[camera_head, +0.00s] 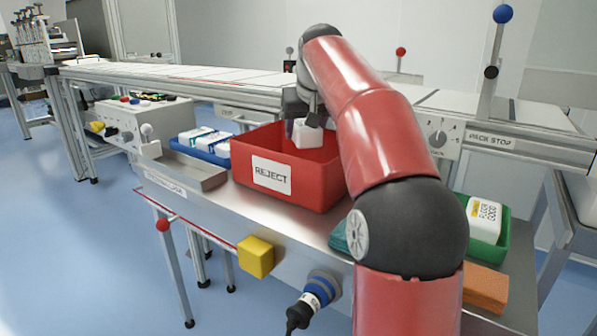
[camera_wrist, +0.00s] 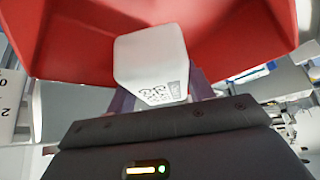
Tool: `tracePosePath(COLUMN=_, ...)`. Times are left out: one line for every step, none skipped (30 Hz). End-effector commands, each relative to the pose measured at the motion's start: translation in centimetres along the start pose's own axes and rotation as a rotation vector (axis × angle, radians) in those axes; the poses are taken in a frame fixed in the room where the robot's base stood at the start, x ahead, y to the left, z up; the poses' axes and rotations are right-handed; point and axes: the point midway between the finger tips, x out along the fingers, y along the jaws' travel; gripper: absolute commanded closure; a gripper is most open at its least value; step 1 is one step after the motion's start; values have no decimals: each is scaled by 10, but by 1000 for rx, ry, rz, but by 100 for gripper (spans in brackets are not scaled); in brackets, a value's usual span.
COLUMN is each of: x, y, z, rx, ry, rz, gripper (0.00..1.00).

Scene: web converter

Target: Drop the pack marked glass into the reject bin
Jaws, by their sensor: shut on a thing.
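My gripper (camera_head: 313,119) is shut on a white pack (camera_head: 307,134) and holds it within the outline of the red reject bin's opening. The bin (camera_head: 315,190) has a white REJECT label on its front and stands on the steel table. In the wrist view the pack (camera_wrist: 150,55) sits between the fingers of my gripper (camera_wrist: 160,95), with the red bin (camera_wrist: 70,45) behind it. Dark print shows on the pack's near face, but I cannot read it. The head view does not show clearly whether the pack's underside is below the rim or touches anything inside.
A blue tray (camera_head: 213,153) with white packs stands left of the bin. A green bin (camera_head: 497,244) holding a white pack (camera_head: 484,217) is at right, beside an orange block (camera_head: 485,290). A conveyor (camera_head: 190,76) runs behind. A yellow block (camera_head: 256,257) is at the table's front edge.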

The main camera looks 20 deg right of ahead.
Motion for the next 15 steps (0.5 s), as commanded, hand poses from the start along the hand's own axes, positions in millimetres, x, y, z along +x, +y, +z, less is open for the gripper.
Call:
tracePosePath(x=-1, y=0, z=-1, rx=0, ry=1, rz=0, gripper=74)
tracePosePath(x=-1, y=0, z=-1, rx=0, ry=1, rz=0, gripper=74)
tracePosePath(x=-1, y=0, z=-1, rx=0, ry=1, rz=0, gripper=46)
tracePosePath(x=-1, y=0, z=-1, rx=0, ry=1, rz=0, gripper=42)
tracePosePath(x=-1, y=0, z=-1, rx=0, ry=1, rz=0, gripper=38)
tracePosePath(x=-1, y=0, z=-1, rx=0, ry=1, rz=0, gripper=33)
tracePosePath(x=-1, y=0, z=-1, rx=0, ry=1, rz=0, gripper=29)
tracePosePath(x=-1, y=0, z=0, rx=0, ry=1, rz=0, gripper=25)
tracePosePath(x=-1, y=0, z=0, rx=0, ry=0, rz=0, gripper=22)
tracePosePath(x=-1, y=0, z=0, rx=0, ry=0, rz=0, gripper=22)
tracePosePath(x=-1, y=0, z=0, rx=0, ry=0, rz=0, gripper=22)
tracePosePath(x=-1, y=0, z=0, rx=0, ry=0, rz=0, gripper=22)
tracePosePath(x=-1, y=0, z=0, rx=0, ry=0, rz=0, gripper=22)
tracePosePath(x=-1, y=0, z=0, rx=0, ry=0, rz=0, gripper=22)
tracePosePath(x=0, y=0, z=0, rx=0, ry=-1, rz=0, gripper=22)
